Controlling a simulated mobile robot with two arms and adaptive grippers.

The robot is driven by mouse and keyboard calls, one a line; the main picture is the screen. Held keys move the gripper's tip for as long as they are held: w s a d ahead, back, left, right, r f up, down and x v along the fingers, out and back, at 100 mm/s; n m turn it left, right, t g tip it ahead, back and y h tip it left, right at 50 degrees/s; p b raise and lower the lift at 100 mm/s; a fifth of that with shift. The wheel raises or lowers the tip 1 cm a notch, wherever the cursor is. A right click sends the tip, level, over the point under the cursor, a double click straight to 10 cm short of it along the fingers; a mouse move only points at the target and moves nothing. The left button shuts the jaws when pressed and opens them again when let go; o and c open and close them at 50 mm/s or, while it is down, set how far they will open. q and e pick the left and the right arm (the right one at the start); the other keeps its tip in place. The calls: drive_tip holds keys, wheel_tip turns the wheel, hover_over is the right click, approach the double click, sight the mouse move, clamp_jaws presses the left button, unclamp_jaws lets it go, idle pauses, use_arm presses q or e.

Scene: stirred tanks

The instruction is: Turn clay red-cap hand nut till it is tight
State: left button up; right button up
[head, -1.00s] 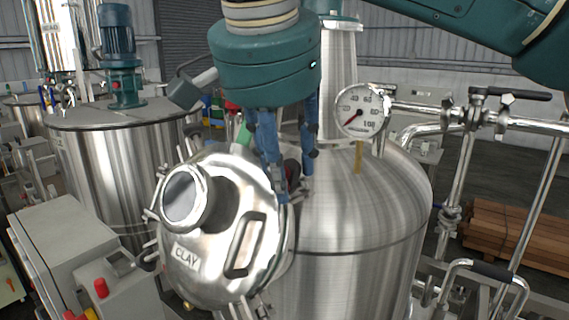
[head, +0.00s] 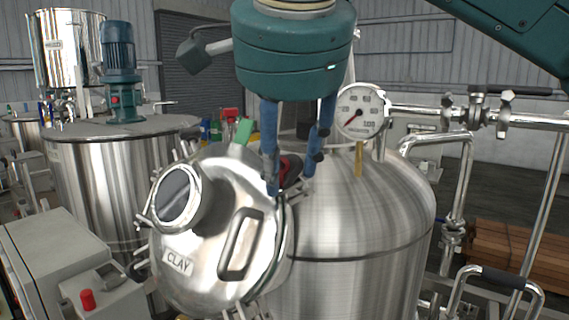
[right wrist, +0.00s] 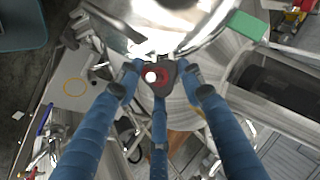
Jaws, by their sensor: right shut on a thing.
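The vessel lid marked CLAY (head: 185,240) is a round steel hatch with a round sight port and a bar handle. The red-cap hand nut (head: 290,165) sits at its upper right rim, partly hidden by my fingers. In the right wrist view this hand nut (right wrist: 161,78) is a dark lobed knob with a red ring and a pale centre. My right gripper (head: 291,182) comes down from above, its blue fingers around the nut. In the right wrist view my right gripper (right wrist: 158,72) is shut on the knob. My left gripper is not in view.
A green part (head: 243,131) stands at the lid's top rim. A pressure gauge (head: 361,111) and steel pipes (head: 430,109) are close on the right. A motor-topped tank (head: 105,185) stands left, with a grey control box (head: 60,255) in front.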

drive_tip(key=o, duration=1)
drive_tip(key=shift+w+d+r, duration=0.1)
drive_tip(key=shift+r, duration=0.05)
drive_tip(key=shift+o, duration=0.6)
drive_tip(key=shift+w, duration=0.15)
drive_tip(key=v, duration=1.1)
drive_tip(key=shift+s+r, duration=0.3)
